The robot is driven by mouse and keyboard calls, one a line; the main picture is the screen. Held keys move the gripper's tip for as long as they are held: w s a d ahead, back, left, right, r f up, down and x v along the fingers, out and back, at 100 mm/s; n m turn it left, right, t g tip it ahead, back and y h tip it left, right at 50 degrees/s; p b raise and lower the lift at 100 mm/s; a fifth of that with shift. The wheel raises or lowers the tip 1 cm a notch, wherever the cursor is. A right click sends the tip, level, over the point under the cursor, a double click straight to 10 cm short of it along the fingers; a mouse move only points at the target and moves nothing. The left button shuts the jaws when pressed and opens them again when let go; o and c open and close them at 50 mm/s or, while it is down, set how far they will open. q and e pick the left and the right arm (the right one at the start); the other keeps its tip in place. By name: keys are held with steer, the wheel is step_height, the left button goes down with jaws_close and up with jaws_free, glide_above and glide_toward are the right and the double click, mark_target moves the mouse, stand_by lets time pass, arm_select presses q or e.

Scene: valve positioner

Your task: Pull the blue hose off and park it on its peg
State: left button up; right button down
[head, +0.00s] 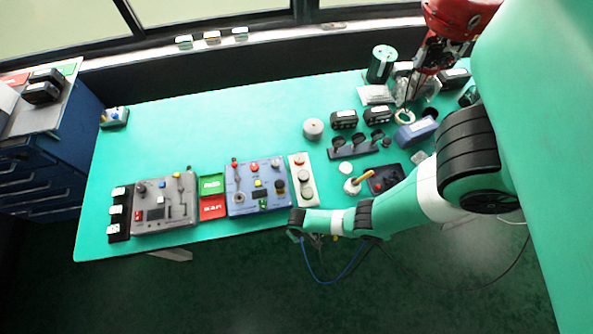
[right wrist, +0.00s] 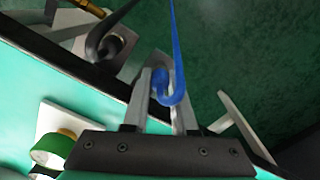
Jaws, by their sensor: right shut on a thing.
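My right gripper (right wrist: 166,85) is shut on the blue hose (right wrist: 176,50). The hose end bends into a hook shape between the fingers, and the hose runs up out of the right wrist view. In the head view the blue hose (head: 322,283) hangs in a loop below the table's front edge, under my right gripper (head: 298,236). A dark round fitting (right wrist: 110,46) with a black hose lies left of the fingers in the right wrist view, apart from them. I cannot make out which part is the peg. My left gripper is not in view.
The green table (head: 160,130) holds a grey control box (head: 165,214), a blue-grey control box (head: 257,203) and a white button panel (head: 302,180). Several black parts crowd its right side. A red machine (head: 458,18) stands at the back right. The table's back middle is clear.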

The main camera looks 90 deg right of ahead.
steer(key=shift+f, duration=0.25)
steer(key=c, duration=0.6)
jaws_free()
steer(key=shift+r, duration=0.1)
step_height(320, 180, up, 12)
steer(key=p, duration=1.1)
steer(key=shift+f, duration=0.25)
